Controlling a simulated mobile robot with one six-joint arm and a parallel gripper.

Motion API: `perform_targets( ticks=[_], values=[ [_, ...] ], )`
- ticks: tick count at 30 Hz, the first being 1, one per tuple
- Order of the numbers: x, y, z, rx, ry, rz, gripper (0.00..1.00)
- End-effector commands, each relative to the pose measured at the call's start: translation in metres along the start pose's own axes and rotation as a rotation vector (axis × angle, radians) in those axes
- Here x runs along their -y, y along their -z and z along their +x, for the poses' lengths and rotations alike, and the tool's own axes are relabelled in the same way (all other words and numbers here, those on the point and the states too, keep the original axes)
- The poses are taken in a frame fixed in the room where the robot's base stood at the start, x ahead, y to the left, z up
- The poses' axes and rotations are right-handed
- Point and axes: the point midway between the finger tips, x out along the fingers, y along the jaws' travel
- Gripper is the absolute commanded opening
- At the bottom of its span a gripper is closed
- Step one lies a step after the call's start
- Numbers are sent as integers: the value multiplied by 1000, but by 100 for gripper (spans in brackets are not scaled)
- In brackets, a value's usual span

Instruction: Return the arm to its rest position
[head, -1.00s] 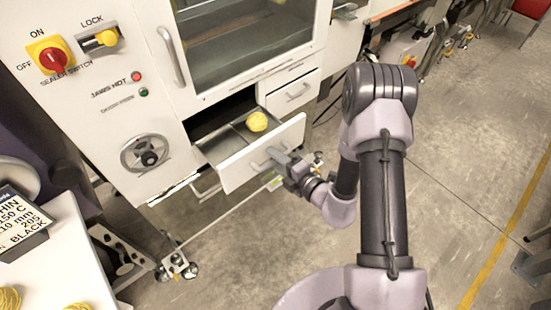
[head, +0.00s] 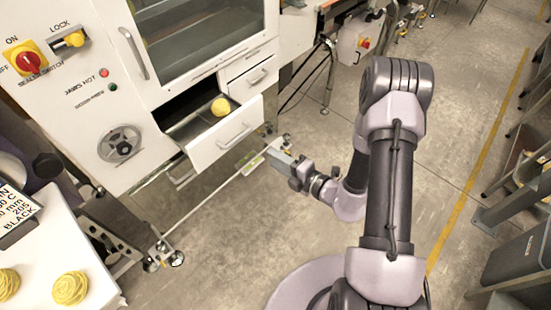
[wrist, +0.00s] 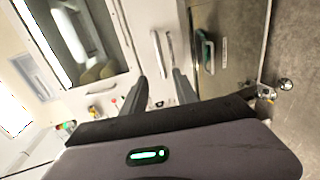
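My arm reaches down across the right of the head view, and my gripper (head: 276,156) is off the front of the open drawer (head: 208,151), clear of its handle (head: 233,136). In the wrist view my gripper's two fingers (wrist: 158,84) stand apart with nothing seen between them. A yellow ball-shaped item (head: 220,107) sits inside the drawer, which is pulled out from the white machine.
The machine's panel has a red switch (head: 27,63) and a handwheel (head: 120,144). A white table (head: 55,246) with yellow coils (head: 70,288) stands at lower left. Grey frames (head: 515,250) stand at right. Open floor (head: 220,245) lies below the drawer.

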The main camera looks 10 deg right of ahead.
Motion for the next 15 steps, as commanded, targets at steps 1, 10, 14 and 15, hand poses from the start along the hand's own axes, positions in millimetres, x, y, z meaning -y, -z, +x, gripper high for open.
perform_targets(
  ticks=[1,10,14,15],
  values=[
    [0,0,0,0,0,0,35],
    [-18,7,3,-48,-19,-65,35],
    [-106,63,-1,-324,-117,-470,35],
    [-136,92,-12,-449,-160,-677,35]
  ],
)
